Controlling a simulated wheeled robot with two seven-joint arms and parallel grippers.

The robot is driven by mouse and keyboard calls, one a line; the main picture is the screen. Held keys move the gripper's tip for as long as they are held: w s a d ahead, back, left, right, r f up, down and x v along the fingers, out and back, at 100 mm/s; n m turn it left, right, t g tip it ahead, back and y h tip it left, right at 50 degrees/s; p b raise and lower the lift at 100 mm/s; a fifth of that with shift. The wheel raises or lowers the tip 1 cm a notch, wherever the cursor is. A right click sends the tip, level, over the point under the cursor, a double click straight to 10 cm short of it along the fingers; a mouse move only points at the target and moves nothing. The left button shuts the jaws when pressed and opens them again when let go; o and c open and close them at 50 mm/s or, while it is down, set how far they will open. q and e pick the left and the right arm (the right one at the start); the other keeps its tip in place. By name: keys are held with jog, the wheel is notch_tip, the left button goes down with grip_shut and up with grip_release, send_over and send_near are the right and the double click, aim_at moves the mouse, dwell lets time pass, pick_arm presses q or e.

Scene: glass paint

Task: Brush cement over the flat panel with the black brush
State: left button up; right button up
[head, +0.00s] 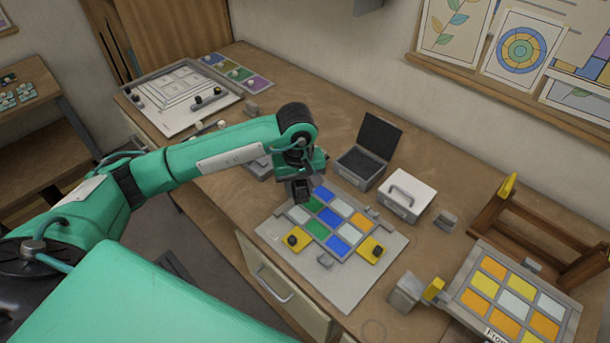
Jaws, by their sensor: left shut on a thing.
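The flat panel (311,224) lies on a pale grey board (345,292) on the workbench. It has blue, green, white and orange panes in grey strips. Yellow pieces with black knobs (293,240) sit at its near left and right corners. My left gripper (302,190) points down over the panel's far left corner. It is shut on a small dark thing, which looks like the black brush; its tip is hard to make out, and I cannot tell whether it touches the panel. My right gripper is not in view.
An open dark box (366,160) and a closed pale case with a handle (408,194) stand behind the panel. A tilted yellow and white panel (508,295) with a wooden frame (540,235) is at right. A white tray (180,92) is at the far left.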

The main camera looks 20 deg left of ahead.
pick_arm(q)
jog(key=shift+w+a+f+n, duration=0.65)
jog(key=shift+f+n, duration=0.35)
jog(key=shift+n, duration=0.15)
jog(key=shift+w+a+f+n, duration=0.55)
jog(key=shift+w+f+n, duration=0.1)
jog(key=shift+f+n, duration=0.4)
jog(key=shift+w+a+f+n, duration=0.65)
jog(key=shift+f+n, duration=0.3)
jog(key=shift+n, duration=0.25)
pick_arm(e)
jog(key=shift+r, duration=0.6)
pick_arm(q)
jog(key=shift+d, duration=0.1)
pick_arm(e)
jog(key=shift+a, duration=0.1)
